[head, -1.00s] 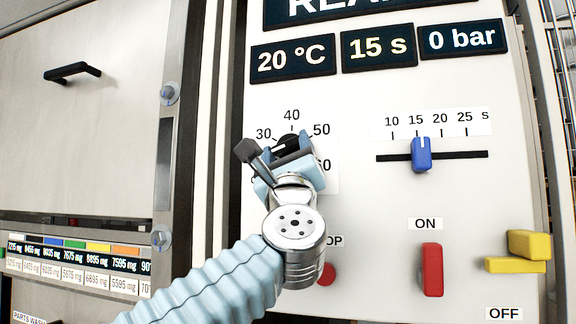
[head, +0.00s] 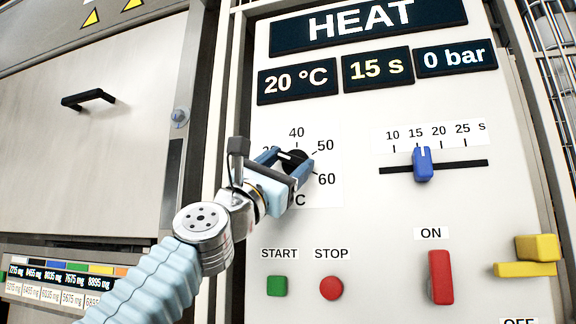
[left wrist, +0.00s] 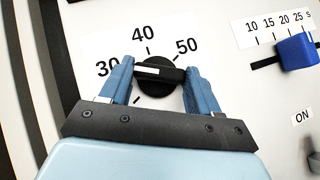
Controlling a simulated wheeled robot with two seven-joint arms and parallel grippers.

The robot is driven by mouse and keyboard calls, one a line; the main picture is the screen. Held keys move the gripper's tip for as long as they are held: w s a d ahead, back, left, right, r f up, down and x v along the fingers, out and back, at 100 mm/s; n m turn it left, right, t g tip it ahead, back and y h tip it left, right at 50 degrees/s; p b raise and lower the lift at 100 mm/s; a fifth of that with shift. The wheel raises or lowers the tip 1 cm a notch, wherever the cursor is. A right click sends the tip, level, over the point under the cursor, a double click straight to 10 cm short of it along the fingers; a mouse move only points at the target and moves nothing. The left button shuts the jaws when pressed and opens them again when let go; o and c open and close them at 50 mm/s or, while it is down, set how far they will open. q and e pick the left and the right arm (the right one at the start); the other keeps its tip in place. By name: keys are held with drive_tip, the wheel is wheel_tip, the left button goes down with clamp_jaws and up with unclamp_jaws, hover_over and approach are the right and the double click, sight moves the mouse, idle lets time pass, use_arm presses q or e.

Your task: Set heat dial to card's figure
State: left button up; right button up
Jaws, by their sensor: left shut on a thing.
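The heat dial (head: 295,157) is a black round knob with a grip bar and a white mark, on the white panel. Figures 40, 50 and 60 show around it in the head view; 30 is mostly hidden there. My left gripper (head: 287,163) is shut on the dial's bar, one finger at each end. In the left wrist view, the dial (left wrist: 157,88) sits between the fingers (left wrist: 158,76), and its white mark points left, close to 30. No card that clearly gives a heat figure can be read. My right gripper is not in view.
A display (head: 368,25) reads HEAT, above 20 °C, 15 s and 0 bar. A blue slider (head: 423,165) stands near 15. Below are a green START button (head: 277,286), a red STOP button (head: 331,288), a red ON switch (head: 440,278) and a yellow handle (head: 537,249).

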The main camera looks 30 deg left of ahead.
use_arm(q)
drive_tip(key=shift+m+g+h, duration=0.3)
drive_tip(key=shift+m+h, duration=0.3)
drive_tip(key=shift+m, duration=0.3)
drive_tip(key=o, duration=1.1)
drive_tip(key=shift+c, duration=0.2)
drive_tip(key=shift+s+f, duration=0.2)
drive_tip(key=b+v, duration=0.8)
drive_tip(key=v, duration=0.5)
drive_tip(key=shift+s+a, duration=0.1)
drive_tip(key=shift+s, duration=0.05)
